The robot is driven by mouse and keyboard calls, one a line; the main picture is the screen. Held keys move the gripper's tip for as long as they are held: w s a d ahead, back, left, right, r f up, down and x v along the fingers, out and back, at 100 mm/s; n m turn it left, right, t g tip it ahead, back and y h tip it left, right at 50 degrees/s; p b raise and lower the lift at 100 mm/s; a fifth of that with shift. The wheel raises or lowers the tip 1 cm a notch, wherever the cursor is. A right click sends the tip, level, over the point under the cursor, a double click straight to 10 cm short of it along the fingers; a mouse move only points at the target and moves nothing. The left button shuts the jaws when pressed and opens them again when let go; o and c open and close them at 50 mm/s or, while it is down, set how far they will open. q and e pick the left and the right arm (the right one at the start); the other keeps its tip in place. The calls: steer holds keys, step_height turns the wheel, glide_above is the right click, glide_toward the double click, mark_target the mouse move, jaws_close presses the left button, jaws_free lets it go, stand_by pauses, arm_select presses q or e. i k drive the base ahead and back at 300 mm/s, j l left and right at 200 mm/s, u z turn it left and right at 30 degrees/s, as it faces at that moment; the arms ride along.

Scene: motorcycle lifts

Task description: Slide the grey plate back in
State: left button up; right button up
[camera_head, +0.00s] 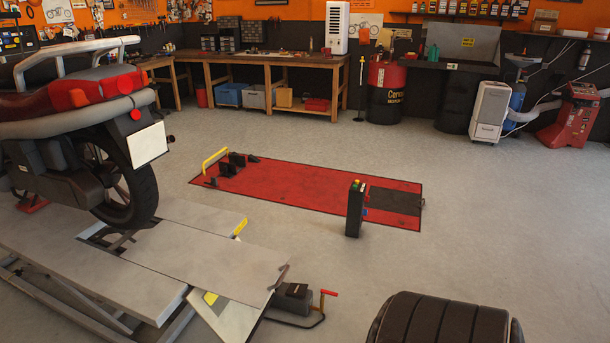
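The grey plate (207,260) lies flat at the rear end of the raised motorcycle lift (95,262), behind the motorcycle's rear wheel (125,190). It juts out to the right past the neighbouring deck panels. A small dark handle or catch (280,277) is at its right end. A dark gap shows between the plate and the deck under the tyre. A sloping panel (232,318) hangs below the plate. Neither of my grippers is in view.
A black unit with a red-handled lever (293,298) stands beside the lift. A black ribbed, rounded object (440,322) fills the bottom right. A red floor-level lift (310,190) and control post (355,208) stand beyond. Grey floor between is clear.

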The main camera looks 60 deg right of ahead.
mark_target(242, 273)
steer(key=z, duration=1.5)
